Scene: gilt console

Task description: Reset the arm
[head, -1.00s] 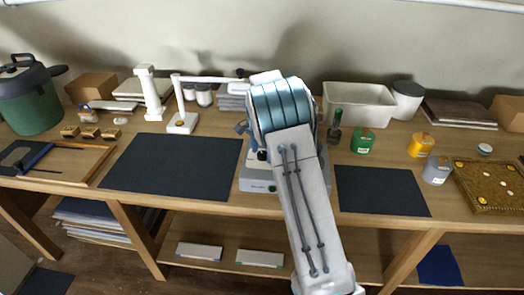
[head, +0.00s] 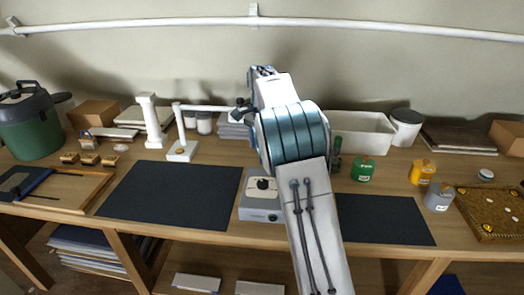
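My arm rises from the bottom of the head view, and its teal-banded elbow is in front of the table's middle. Beyond the elbow, a white link leads up to a small teal and dark end, where my gripper (head: 262,72) appears, high against the wall. Its fingers are too small and too much covered by the arm to show whether they are open or shut. No held object can be made out.
Dark mats (head: 170,195) lie on both sides. A white lamp-like stand (head: 182,150), a white bin (head: 362,135), a green canister (head: 363,169) and a yellow canister (head: 422,172) stand around.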

